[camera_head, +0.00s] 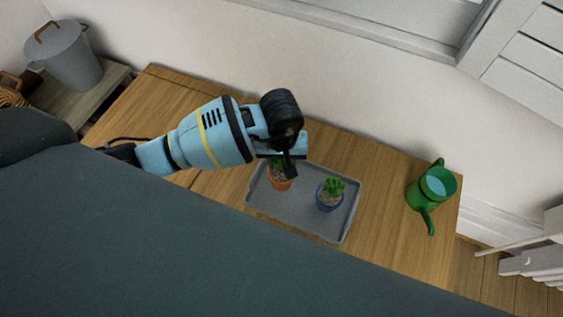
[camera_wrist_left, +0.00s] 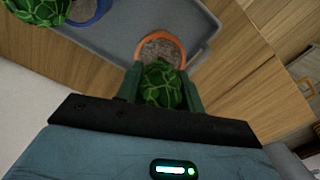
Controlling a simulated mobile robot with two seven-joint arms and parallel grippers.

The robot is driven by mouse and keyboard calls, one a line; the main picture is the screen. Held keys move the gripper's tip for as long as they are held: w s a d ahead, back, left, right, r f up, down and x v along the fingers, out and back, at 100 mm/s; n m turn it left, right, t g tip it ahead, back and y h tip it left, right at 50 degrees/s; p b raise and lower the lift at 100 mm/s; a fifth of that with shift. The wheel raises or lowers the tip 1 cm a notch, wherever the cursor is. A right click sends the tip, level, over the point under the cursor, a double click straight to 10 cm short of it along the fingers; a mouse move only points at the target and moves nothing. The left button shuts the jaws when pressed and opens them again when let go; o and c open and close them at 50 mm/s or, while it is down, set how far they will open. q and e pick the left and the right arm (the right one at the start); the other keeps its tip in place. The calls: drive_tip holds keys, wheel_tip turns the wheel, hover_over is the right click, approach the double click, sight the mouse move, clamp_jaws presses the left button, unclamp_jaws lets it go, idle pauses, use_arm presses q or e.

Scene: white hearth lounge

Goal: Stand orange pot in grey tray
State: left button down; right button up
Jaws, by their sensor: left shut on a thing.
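The orange pot (camera_head: 281,183) holds a green cactus and is at the left part of the grey tray (camera_head: 273,209). In the left wrist view the orange pot (camera_wrist_left: 181,42) shows its rim and soil over the grey tray (camera_wrist_left: 117,42), near one tray edge. My left gripper (camera_head: 287,163) is above the pot, with its fingers shut on the cactus (camera_wrist_left: 160,85). Whether the pot's base touches the tray is hard to tell. My right gripper is not in view.
A blue pot with a cactus (camera_head: 329,200) stands in the tray, right of the orange pot. A green watering can (camera_head: 432,189) stands at the right end of the wooden table (camera_head: 388,205). A grey bin (camera_head: 66,57) is at the far left.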

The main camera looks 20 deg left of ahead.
use_arm(q)
drive_tip(key=shift+f, duration=1.1)
drive_tip(key=c, duration=0.9)
unclamp_jaws()
wheel_tip(320, 180, up, 12)
drive_tip(key=shift+r+p, duration=0.1)
drive_tip(key=shift+p, duration=0.5)
